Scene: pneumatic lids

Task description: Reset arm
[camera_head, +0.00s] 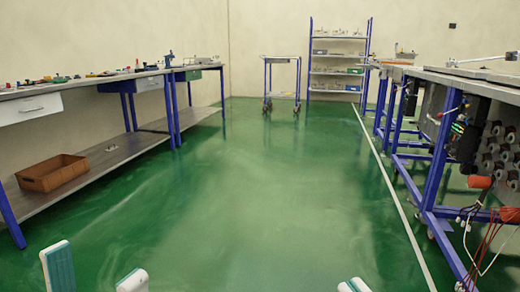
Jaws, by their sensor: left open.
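My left gripper (96,266) shows at the bottom left of the head view. Its two pale fingertips, one with a teal pad, stand well apart with nothing between them. It is open and empty above the green floor. A small part of my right gripper (353,285) shows at the bottom edge, right of the middle. Only a pale tip is in view, so its opening is hidden.
A long workbench (90,82) with small parts stands along the left wall, a brown crate (52,173) on its lower shelf. A cart (281,58) and shelf rack (339,62) stand at the back. Blue-framed benches (432,185) with cables line the right. The middle floor is clear.

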